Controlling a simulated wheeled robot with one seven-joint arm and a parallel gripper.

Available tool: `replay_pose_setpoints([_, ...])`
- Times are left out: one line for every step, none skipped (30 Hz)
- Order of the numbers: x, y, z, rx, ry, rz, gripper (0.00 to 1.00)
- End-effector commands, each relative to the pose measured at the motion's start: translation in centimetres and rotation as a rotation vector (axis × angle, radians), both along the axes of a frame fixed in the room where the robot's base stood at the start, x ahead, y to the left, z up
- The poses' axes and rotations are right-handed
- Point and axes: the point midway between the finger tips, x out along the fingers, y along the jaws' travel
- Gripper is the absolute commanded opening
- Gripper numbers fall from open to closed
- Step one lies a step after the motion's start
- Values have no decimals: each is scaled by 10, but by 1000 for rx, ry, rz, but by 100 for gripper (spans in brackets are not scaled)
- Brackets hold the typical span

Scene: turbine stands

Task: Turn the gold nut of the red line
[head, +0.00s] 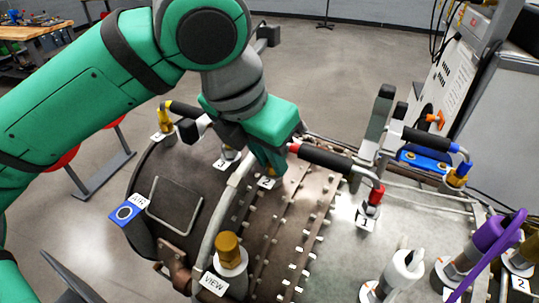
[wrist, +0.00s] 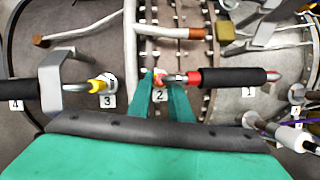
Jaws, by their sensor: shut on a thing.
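The red line is a black-sleeved hose with red ends. In the head view (head: 325,158) it runs from under my gripper to a red fitting by label 1; it also shows in the wrist view (wrist: 235,77). Its gold nut (wrist: 160,75) sits by label 2 at the hose's left end, between my green fingertips. My gripper (head: 270,168) reaches down onto the brown casing, and in the wrist view (wrist: 161,82) its fingers are shut on the nut. In the head view the fingers and hand hide the nut.
A yellow-ended line (wrist: 88,85) ends by label 3, left of my fingers. A gold cap (head: 229,248) stands near the VIEW label. A blue-ended line (head: 432,140), a white fitting (head: 400,268) and a purple line (head: 487,236) are on the right. Bolted flanges run across the casing.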

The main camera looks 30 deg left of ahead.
Motion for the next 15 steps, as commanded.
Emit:
replay_pose_setpoints([1, 0, 0, 0, -2, 1, 0])
replay_pose_setpoints([1, 0, 0, 0, -2, 1, 0])
replay_pose_setpoints([1, 0, 0, 1, -3, 0, 0])
replay_pose_setpoints([1, 0, 0, 1, -3, 0, 0])
replay_pose_setpoints([1, 0, 0, 1, -3, 0, 21])
replay_pose_setpoints([1, 0, 0, 0, -3, -1, 30])
replay_pose_setpoints([1, 0, 0, 0, -3, -1, 37])
replay_pose_setpoints([2, 0, 0, 0, -3, -2, 38])
replay_pose_setpoints([2, 0, 0, 0, -3, -2, 38])
replay_pose_setpoints([2, -1, 0, 0, -3, -2, 38])
replay_pose_setpoints([2, -1, 0, 1, -3, -3, 38])
replay_pose_setpoints([2, -1, 0, 1, -3, -3, 38])
replay_pose_setpoints([2, -1, 0, 1, -2, -3, 38])
replay_pose_setpoints([2, -1, 0, 0, -2, -4, 38])
replay_pose_setpoints([2, -1, 0, 0, -2, -3, 38])
